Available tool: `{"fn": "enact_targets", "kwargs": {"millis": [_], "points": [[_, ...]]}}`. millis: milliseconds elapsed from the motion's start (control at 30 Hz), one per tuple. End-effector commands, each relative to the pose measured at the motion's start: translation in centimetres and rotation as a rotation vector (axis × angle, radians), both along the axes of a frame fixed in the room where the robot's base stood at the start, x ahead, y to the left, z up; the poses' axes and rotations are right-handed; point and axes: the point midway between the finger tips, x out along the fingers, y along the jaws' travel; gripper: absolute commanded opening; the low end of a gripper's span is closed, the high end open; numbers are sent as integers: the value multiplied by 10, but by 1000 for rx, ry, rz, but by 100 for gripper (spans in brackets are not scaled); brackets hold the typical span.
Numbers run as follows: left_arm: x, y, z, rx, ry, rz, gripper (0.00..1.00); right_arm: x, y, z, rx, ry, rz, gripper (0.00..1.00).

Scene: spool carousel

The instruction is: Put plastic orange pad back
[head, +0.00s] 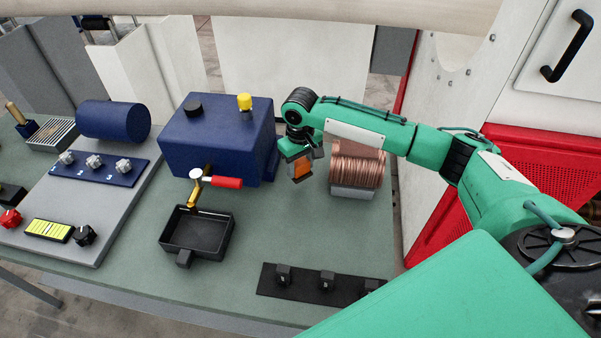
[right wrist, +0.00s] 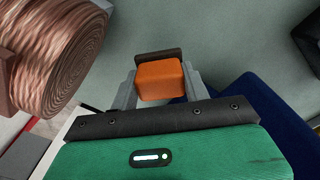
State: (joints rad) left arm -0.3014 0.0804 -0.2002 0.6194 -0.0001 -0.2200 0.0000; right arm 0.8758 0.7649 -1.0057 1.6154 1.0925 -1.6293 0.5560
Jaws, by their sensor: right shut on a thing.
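The orange pad (head: 300,168) is a small block held by my right gripper (head: 299,160), above the green table between the blue box and the copper spool. In the right wrist view the orange pad (right wrist: 160,80) sits between the two grey fingers of my right gripper (right wrist: 158,88). A dark brown strip (right wrist: 158,55) shows along the pad's far edge. The gripper is shut on the pad. My left gripper is not in view.
A blue box (head: 215,145) with a red-handled tap stands left of the gripper, above a black tray (head: 197,232). The copper spool (head: 357,166) is close on the right. A black strip with several clips (head: 310,287) lies in front. Table between is clear.

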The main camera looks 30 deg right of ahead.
Motion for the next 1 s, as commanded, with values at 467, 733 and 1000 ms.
{"fn": "enact_targets", "kwargs": {"millis": [467,733,1000], "points": [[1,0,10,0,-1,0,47,0,0,-46,0,0,0,26],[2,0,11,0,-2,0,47,0,0,-48,0,1,0,26],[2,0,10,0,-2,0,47,0,0,-48,0,0,0,69]]}}
